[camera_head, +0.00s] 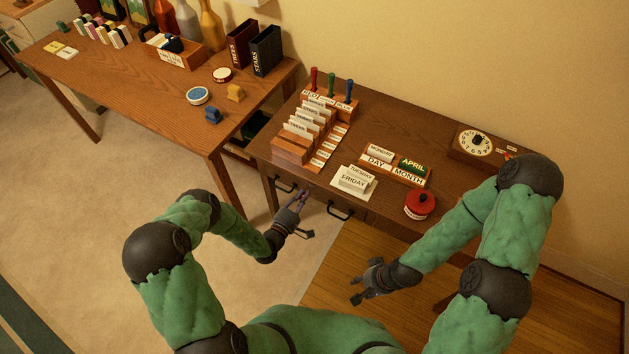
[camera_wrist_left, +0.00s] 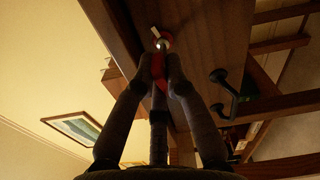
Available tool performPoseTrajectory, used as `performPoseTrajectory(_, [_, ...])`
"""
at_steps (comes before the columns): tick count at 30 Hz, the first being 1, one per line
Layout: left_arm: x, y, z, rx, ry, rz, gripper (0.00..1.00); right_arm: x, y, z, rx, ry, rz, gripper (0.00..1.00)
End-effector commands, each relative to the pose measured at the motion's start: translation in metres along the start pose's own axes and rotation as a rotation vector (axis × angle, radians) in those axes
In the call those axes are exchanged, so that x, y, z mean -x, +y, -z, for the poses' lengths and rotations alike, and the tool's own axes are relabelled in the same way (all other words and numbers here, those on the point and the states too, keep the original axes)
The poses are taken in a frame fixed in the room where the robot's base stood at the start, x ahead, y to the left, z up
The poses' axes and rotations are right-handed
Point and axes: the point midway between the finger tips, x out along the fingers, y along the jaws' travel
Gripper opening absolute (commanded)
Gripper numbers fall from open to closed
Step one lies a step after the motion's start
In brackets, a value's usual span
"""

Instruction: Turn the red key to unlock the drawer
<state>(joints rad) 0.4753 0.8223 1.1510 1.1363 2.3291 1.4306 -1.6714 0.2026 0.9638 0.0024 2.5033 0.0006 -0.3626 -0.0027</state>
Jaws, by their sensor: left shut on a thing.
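My left gripper (camera_head: 301,200) is at the front of the brown desk (camera_head: 445,200), near the drawer handles. In the left wrist view its fingertips (camera_wrist_left: 160,62) are shut on the red key (camera_wrist_left: 158,68). The key points at a round red and metal lock (camera_wrist_left: 163,42) on the wooden drawer front (camera_wrist_left: 205,40). The key's tip is too small and dark to tell how deep it sits. A black drawer handle (camera_wrist_left: 228,92) is to the right of the lock. My right gripper (camera_head: 364,280) is open and empty in front of the desk, over the floor.
The desk top holds a card rack (camera_head: 305,130), calendar blocks (camera_head: 352,181), a round red tin (camera_head: 419,205) and a dial box (camera_head: 476,144). A second dark handle (camera_head: 340,213) is right of my left gripper. Another table (camera_head: 150,95) stands to the left. Floor before the desk is clear.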

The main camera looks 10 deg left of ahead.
Motion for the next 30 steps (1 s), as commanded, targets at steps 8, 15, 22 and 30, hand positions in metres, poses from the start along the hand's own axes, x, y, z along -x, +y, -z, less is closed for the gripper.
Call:
performPoseTrajectory(8, [-0.0015, 0.0035, 0.0091, -0.209, 0.019, -0.005, 0.00, 0.0017, -0.0006, -0.0001, 0.000, 0.000, 0.000, 0.40])
performPoseTrajectory(15, [-0.0017, 0.0038, 0.0096, -0.215, 0.019, -0.006, 0.00, 0.0016, -0.0006, -0.0001, 0.000, 0.000, 0.000, 0.40])
performPoseTrajectory(22, [-0.0017, 0.0042, 0.0098, -0.327, 0.020, -0.005, 0.00, 0.0026, -0.0009, -0.0001, 0.000, 0.000, 0.000, 0.40])
performPoseTrajectory(30, [-0.0020, 0.0044, 0.0097, -0.321, 0.019, -0.006, 0.39, 0.0024, -0.0008, -0.0001, 0.000, 0.000, 0.000, 0.40])
